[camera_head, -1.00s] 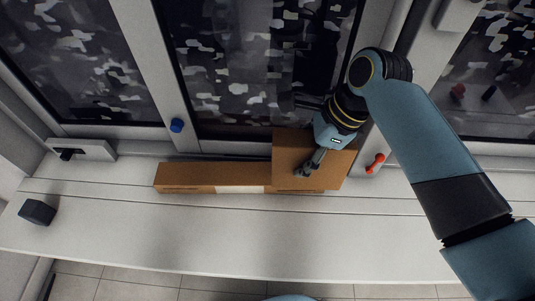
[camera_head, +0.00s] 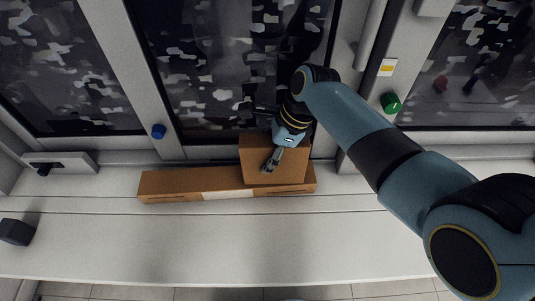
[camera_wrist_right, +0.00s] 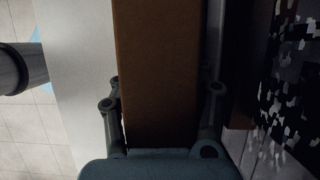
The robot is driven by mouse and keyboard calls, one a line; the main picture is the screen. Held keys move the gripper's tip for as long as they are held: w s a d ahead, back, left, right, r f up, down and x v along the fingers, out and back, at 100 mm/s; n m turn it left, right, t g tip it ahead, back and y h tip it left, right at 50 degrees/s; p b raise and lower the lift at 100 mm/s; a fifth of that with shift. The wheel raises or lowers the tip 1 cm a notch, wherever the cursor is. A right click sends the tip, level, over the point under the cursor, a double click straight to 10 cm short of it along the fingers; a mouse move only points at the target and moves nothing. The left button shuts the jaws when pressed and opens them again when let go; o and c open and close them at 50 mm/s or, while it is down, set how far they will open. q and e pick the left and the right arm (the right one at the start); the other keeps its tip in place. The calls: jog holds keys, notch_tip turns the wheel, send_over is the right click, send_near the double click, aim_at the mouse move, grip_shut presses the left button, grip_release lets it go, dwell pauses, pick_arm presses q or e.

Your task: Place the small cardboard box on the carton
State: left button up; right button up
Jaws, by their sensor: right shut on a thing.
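The small cardboard box (camera_head: 285,170) is a plain brown box at the right part of the long, flat brown carton (camera_head: 180,184) on the white ledge. My right gripper (camera_head: 269,166) reaches over it from behind and is shut on it. In the right wrist view the brown cardboard (camera_wrist_right: 157,65) fills the space between the two fingers. The small box covers part of the carton; I cannot tell whether it rests on the carton or hangs just above it. A pale label strip shows on the carton's front. My left gripper is not in view.
The white ledge (camera_head: 190,237) is clear in front of the carton. A dark block (camera_head: 15,231) sits at its left end. Window frames stand behind, with a blue knob (camera_head: 158,131), a green knob (camera_head: 390,103) and a grey handle fixture (camera_head: 60,163).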

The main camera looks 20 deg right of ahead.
jog(key=o, duration=1.2)
jog(key=p+v, duration=0.1)
jog(key=v, duration=0.6)
jog(key=shift+d+r+p, duration=0.15)
jog(key=shift+r+p, duration=0.1)
jog(key=shift+p, duration=0.05)
